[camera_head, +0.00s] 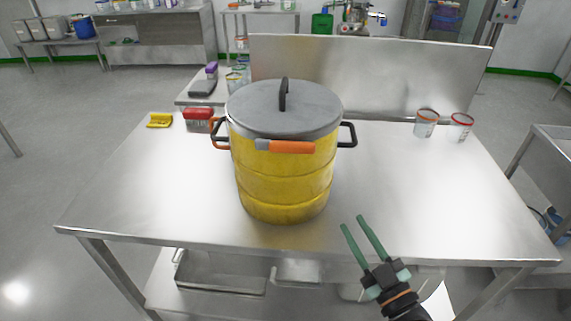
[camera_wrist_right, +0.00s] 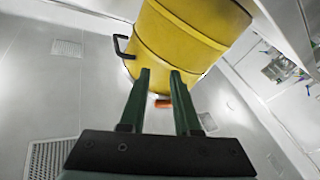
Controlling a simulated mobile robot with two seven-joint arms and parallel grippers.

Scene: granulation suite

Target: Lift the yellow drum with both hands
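The yellow drum (camera_head: 284,188) stands upright on the steel table (camera_head: 420,190), with a grey lid (camera_head: 270,108) that has a dark top handle. It has a dark side handle on its right (camera_head: 348,134) and another on its left (camera_head: 219,134). My right gripper (camera_head: 361,222) is at the table's front edge, right of and nearer than the drum, apart from it. It is open and empty. In the right wrist view the drum (camera_wrist_right: 187,40) shows beyond the open green fingers (camera_wrist_right: 162,82), with one dark handle (camera_wrist_right: 122,47) at its left. My left gripper is not in view.
Two jars (camera_head: 425,123) (camera_head: 461,127) stand at the back right. A raised steel panel (camera_head: 400,75) lines the back.

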